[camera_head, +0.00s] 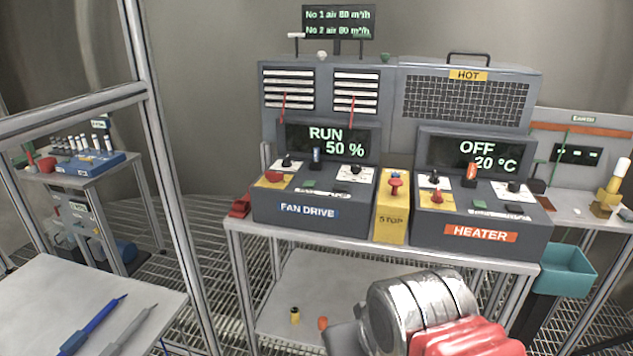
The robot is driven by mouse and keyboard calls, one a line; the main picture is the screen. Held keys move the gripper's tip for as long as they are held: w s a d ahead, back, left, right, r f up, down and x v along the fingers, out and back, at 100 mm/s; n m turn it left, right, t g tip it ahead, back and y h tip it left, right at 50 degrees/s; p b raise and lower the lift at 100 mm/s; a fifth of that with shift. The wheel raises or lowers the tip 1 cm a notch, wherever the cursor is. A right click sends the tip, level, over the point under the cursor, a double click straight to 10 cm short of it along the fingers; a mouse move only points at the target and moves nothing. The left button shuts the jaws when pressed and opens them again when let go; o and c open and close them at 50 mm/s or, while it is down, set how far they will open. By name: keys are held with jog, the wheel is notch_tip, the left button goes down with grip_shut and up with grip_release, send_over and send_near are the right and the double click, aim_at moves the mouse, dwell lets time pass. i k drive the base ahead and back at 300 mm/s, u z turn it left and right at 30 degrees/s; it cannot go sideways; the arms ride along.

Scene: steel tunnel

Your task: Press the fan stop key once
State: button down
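The fan drive panel (308,211) stands on the grey bench, with a display reading RUN 50 %. On its sloped face are a green key (310,183) and a dark key (343,188). Their small labels are too small to read, so I cannot confirm which is the fan stop key. Nothing touches either key. A silver and red part of my arm shows low in the picture, in front of the bench and apart from the panel. My gripper's fingertips do not show.
A yellow STOP box (391,225) with a red knob stands right of the panel, then the heater panel (480,234), reading OFF 20 °C. A metal frame post (172,170) rises at left. A teal bin (566,272) hangs at right.

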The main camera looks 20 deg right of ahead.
aim_at(339, 187)
jog(key=u, duration=0.4)
jog(key=i, duration=1.35)
jog(key=z, duration=0.2)
